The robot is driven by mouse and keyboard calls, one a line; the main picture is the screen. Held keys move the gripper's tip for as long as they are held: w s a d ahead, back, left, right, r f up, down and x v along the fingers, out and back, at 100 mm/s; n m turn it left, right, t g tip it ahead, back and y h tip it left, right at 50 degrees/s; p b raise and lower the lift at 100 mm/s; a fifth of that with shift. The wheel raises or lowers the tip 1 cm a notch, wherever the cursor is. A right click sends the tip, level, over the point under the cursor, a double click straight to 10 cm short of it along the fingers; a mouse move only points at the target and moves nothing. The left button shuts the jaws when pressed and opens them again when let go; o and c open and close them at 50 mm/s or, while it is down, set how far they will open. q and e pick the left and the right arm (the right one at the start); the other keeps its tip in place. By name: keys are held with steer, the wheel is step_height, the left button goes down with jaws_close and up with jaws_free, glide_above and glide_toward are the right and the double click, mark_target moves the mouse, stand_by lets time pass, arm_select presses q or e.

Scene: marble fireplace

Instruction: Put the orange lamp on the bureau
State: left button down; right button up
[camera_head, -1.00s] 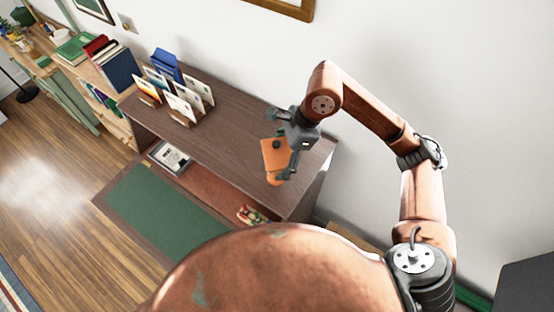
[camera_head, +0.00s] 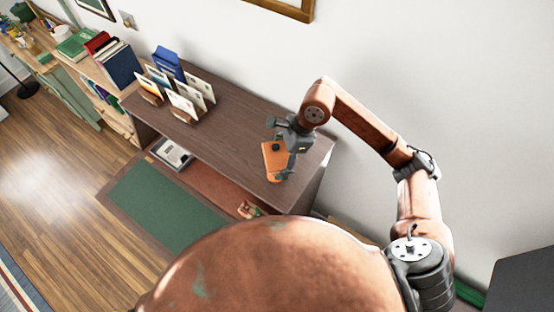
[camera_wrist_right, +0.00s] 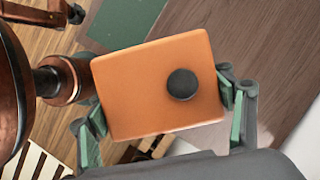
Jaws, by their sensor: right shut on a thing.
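The orange lamp (camera_head: 270,158) is a boxy orange thing with a round black knob. It also shows in the right wrist view (camera_wrist_right: 140,90), where its broad orange face fills the middle. My right gripper (camera_head: 280,150) is shut on it, with green finger pads at its two sides. The lamp is over the right part of the dark brown bureau (camera_head: 235,125) in the head view. I cannot tell whether it touches the top. My left gripper is in neither view.
Letter racks with cards (camera_head: 185,100) and a blue holder stand on the bureau's left part. A framed item (camera_head: 171,154) and a small colourful object (camera_head: 250,209) are on the lower shelf. The bureau top between racks and lamp is clear. The wall is close behind.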

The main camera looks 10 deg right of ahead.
steer(key=shift+f, duration=0.15)
steer(key=o, duration=2)
steer(key=shift+r, duration=0.2)
steer(key=shift+d+r, duration=0.1)
steer(key=shift+r, duration=0.1)
steer(key=b+v, duration=0.3)
steer(key=v, duration=0.8)
steer(key=shift+d+r+b, duration=0.2)
steer(key=shift+r+b, duration=0.05)
steer(key=shift+b, duration=0.15)
steer(key=shift+s+a, duration=0.1)
